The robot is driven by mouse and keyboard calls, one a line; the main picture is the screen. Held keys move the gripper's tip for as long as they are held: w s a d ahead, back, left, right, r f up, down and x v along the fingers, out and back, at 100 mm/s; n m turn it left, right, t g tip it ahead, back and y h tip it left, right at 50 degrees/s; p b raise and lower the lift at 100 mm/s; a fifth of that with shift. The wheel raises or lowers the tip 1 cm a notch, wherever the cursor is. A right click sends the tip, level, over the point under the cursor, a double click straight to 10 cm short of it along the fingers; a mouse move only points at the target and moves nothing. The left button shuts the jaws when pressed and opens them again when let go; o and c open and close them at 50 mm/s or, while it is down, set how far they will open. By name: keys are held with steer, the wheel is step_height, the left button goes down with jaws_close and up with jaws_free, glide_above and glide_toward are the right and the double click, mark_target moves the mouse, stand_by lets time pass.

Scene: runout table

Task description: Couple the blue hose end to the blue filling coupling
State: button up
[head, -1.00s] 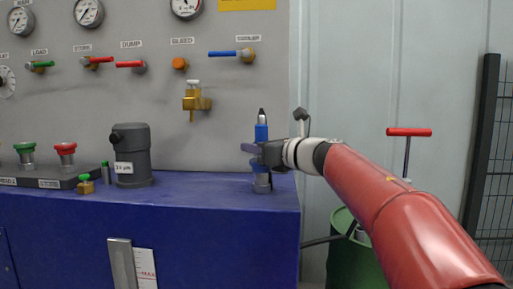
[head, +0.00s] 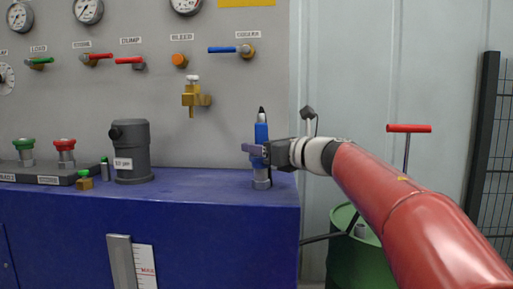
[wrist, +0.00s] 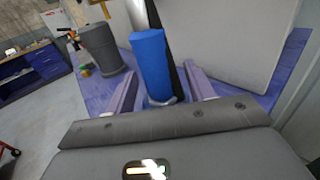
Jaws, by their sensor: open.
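The blue hose end (head: 261,132) stands upright near the right end of the blue table in the head view, with a dark tip on top. Directly under it is a silver fitting (head: 262,183) on the table, seemingly the filling coupling. I cannot tell whether the two are locked together. My gripper (head: 258,153) comes in from the right at the hose end's mid height. In the wrist view the blue hose end (wrist: 150,62) stands between the two spread fingers of my gripper (wrist: 162,90), with gaps visible beside it. A silver ring shows at its foot.
A grey canister (head: 131,152) stands left on the table (head: 220,195), near green- and red-capped fittings (head: 66,153). A brass tap (head: 192,98) and valve levers project from the panel behind. A green drum (head: 345,255) with a red T-handle stands right. The tabletop between canister and hose end is clear.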

steer(key=v, duration=0.6)
steer(key=shift+b, duration=0.3)
